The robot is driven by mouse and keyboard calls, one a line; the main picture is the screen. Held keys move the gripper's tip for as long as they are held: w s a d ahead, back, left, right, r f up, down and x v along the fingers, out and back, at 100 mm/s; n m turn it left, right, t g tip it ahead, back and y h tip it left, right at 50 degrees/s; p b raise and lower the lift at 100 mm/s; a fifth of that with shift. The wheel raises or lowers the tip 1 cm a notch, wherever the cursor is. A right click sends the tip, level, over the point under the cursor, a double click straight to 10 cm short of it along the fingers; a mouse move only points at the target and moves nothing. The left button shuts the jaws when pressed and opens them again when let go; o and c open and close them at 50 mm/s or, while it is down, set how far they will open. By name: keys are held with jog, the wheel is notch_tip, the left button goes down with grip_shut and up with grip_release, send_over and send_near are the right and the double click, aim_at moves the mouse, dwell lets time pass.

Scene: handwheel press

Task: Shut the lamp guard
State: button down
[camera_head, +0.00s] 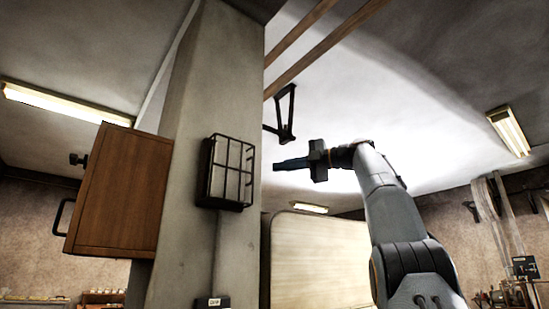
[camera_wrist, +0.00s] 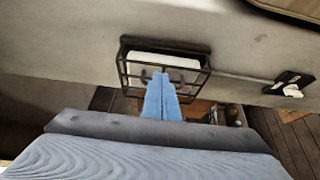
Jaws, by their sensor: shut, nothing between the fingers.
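The lamp guard (camera_head: 228,172) is a black wire cage on the concrete pillar, in front of a pale lamp (camera_head: 218,165). In the wrist view the guard (camera_wrist: 124,70) frames the white lamp (camera_wrist: 160,63). I cannot tell whether its edge sits flush against its mount. My gripper (camera_head: 276,165) is shut and empty, to the right of the guard and pointing left towards it. A small gap shows between them in the head view. In the wrist view the blue fingers (camera_wrist: 162,76) overlap the cage's lower middle and hide part of it; contact cannot be told.
A wooden cabinet (camera_head: 120,192) with a dark handle is on the pillar's left side. A black bracket (camera_head: 285,115) hangs behind my gripper. A switch box (camera_head: 212,302) is below the guard; a conduit (camera_wrist: 245,76) runs from the guard towards it. Open air lies right of the pillar.

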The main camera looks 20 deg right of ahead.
jog(key=shift+w+d+p, duration=0.25)
jog(key=shift+d+p, duration=0.4)
jog(key=shift+d, duration=0.05)
jog(key=shift+w+d+p, duration=0.25)
jog(key=shift+d+p, duration=0.4)
jog(key=shift+p, duration=0.05)
jog(key=shift+w+d+p, duration=0.25)
jog(key=shift+d+p, duration=0.4)
jog(key=shift+d, duration=0.05)
jog(key=shift+w, duration=0.1)
